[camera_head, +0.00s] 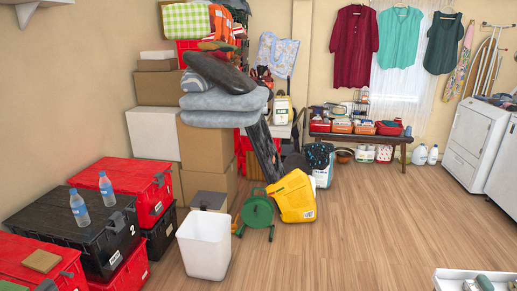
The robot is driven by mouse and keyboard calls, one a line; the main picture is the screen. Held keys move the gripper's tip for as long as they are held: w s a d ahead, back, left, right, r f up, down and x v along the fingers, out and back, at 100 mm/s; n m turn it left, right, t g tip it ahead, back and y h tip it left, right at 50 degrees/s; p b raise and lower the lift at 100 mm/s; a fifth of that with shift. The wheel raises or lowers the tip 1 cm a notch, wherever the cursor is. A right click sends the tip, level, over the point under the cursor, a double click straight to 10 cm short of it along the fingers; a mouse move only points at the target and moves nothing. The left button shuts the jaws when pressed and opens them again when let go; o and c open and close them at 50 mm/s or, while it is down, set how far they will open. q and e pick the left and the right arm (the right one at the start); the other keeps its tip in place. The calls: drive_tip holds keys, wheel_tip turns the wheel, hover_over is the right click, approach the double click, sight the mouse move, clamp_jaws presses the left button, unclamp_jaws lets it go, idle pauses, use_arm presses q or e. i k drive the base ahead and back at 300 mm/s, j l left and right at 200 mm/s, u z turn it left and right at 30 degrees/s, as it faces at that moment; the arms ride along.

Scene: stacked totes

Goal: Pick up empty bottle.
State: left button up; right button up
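Two clear plastic bottles with blue labels stand upright at the left. The nearer bottle (79,208) stands on the lid of a black tote (40,216). The other bottle (106,189) is a little behind and to the right, near that lid's back edge. I cannot tell from here whether either bottle is empty. Neither of my grippers is in view.
Red totes stand behind (150,182) and in front (25,255) of the black one. A white bin (204,245), green reel (257,212) and yellow container (292,196) stand on the floor. The wooden floor (370,235) is clear to the right.

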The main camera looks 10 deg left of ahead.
sight(108, 192)
drive_tip(key=i+u, duration=0.1)
drive_tip(key=i, duration=0.75)
drive_tip(key=i+l+u, duration=0.15)
drive_tip(key=i, duration=0.7)
